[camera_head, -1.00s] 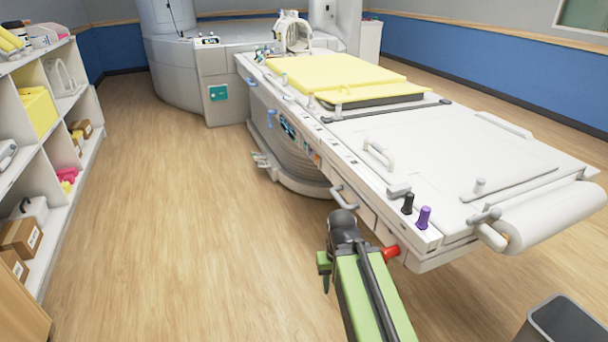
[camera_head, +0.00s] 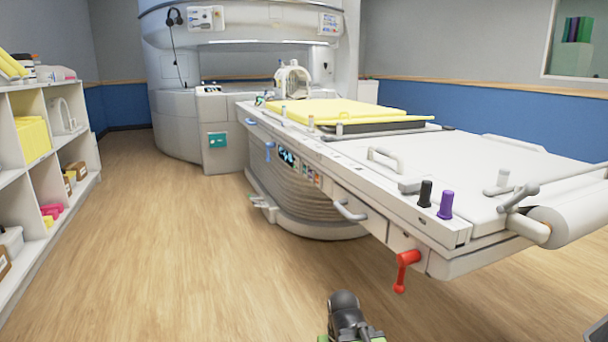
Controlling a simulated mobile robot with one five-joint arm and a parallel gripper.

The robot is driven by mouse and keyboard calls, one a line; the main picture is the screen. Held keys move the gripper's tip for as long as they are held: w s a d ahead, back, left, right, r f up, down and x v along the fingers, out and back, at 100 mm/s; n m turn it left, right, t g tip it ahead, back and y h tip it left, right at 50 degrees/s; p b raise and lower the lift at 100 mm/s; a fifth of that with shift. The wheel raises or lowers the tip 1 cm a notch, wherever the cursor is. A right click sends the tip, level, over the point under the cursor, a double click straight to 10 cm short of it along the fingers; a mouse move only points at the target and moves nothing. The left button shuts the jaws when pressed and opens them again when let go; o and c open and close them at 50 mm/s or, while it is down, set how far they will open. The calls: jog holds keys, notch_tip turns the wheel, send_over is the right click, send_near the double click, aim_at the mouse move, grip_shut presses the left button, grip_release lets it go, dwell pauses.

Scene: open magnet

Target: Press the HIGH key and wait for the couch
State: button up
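The couch (camera_head: 470,170) is a long white table in front of the scanner, with a yellow pad (camera_head: 350,113) on its far half. A dark control panel (camera_head: 287,156) with light markings is on its left side. Small coloured keys (camera_head: 311,173) are beside the panel, towards the near end. The key labels are too small to read, so I cannot tell which is HIGH. The dark rounded part of my arm shows at the bottom centre, well short of the panel. My gripper's fingers are not visible.
A grey side handle (camera_head: 350,211), a red lever (camera_head: 405,268) and black (camera_head: 425,194) and purple (camera_head: 445,204) knobs are on the couch's near part. The open shelf (camera_head: 85,150) stands at left. The wood floor (camera_head: 190,240) between is clear. The scanner (camera_head: 180,130) is behind.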

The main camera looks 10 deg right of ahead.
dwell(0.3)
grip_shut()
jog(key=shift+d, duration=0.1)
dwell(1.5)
